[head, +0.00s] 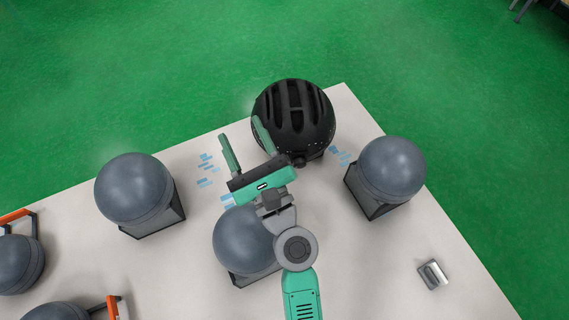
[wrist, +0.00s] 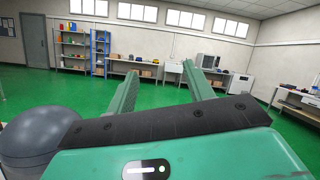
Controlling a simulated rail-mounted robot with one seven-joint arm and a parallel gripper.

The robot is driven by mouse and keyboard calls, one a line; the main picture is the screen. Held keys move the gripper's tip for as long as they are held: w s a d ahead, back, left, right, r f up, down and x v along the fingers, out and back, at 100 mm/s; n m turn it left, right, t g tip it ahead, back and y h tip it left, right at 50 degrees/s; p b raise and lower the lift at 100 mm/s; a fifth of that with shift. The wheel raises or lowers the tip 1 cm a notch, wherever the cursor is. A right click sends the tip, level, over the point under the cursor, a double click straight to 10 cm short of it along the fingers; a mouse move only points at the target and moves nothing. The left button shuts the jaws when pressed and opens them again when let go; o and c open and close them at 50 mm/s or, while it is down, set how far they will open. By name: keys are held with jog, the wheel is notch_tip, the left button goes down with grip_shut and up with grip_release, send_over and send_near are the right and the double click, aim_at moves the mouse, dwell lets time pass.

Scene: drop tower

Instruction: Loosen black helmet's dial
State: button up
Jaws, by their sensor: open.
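The black helmet (head: 300,112) has long vent slots and sits near the far edge of the table in the head view. A small dark knob (head: 299,161) shows at its near lower rim; it looks like the dial, but it is too small to be sure. My gripper (head: 239,128) is open, its two green fingers pointing toward the far edge. The right finger overlaps the helmet's left side in the picture; I cannot tell whether they touch. In the wrist view my gripper (wrist: 160,70) is open with nothing between the fingers, and the helmet is not visible.
Grey domes on dark stands are at left (head: 135,188), below my gripper (head: 243,240) and right (head: 392,168). More domes with orange-handled frames (head: 15,215) stand at lower left. A small metal block (head: 432,274) lies at right on the pale table (head: 370,260).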

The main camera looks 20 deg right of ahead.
jog(key=s+d+f+m+g+h, duration=0.1)
jog(key=d+f+m+h, duration=0.3)
jog(key=f+m, duration=0.45)
jog(key=m+g+h, duration=0.3)
jog(key=m, duration=0.8)
send_near(301, 167)
jog(key=w, duration=0.3)
jog(key=w+d+p, duration=0.1)
jog(key=w, duration=0.2)
jog(key=w+p, duration=0.1)
jog(key=w, duration=0.2)
jog(key=shift+d+r, duration=0.3)
jog(key=shift+d, duration=0.1)
jog(key=c, duration=1)
